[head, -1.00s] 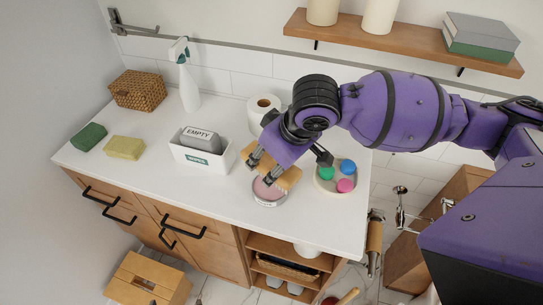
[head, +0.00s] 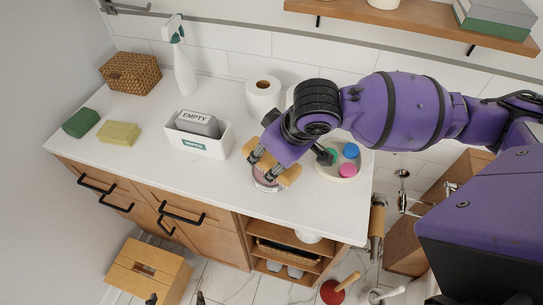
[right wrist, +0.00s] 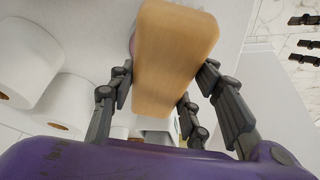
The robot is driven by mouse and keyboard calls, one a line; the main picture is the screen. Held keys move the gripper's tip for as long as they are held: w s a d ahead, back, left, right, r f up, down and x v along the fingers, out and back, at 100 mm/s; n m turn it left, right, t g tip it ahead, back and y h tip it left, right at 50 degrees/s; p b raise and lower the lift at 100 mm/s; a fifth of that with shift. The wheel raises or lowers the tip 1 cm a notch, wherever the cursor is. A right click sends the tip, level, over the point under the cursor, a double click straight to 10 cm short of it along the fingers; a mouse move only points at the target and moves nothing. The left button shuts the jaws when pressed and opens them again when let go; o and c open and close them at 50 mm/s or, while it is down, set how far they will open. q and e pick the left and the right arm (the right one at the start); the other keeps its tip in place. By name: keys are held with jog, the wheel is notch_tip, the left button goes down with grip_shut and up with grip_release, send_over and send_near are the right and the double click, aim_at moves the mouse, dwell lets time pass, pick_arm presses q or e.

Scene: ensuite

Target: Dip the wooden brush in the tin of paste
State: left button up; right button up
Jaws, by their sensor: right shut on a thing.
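The wooden brush (head: 289,175) is pale wood. It shows large between my right fingers in the right wrist view (right wrist: 175,55). My right gripper (head: 264,165) is shut on it, pointing down over the tin. The tin of paste (head: 266,185) is a small round tin on the counter, largely covered by the gripper and brush. The brush is right over or at the tin. Its underside is hidden, so I cannot tell whether it touches the paste. Two dark tips, apparently my left gripper (head: 175,299), show apart at the bottom edge.
On the white counter (head: 130,160), a round dish (head: 330,172) with coloured pieces stands close right of the tin. Sponges (head: 118,132) lie far left. A shelf (head: 400,20) hangs above.

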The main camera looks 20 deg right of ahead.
jog(key=shift+f, duration=0.25)
dwell(0.4)
jog(key=shift+f, duration=0.3)
dwell(0.8)
dwell(0.6)
dwell(0.7)
dwell(0.6)
jog(key=shift+s+f+p, duration=0.1)
jog(key=shift+p, duration=0.2)
dwell(0.6)
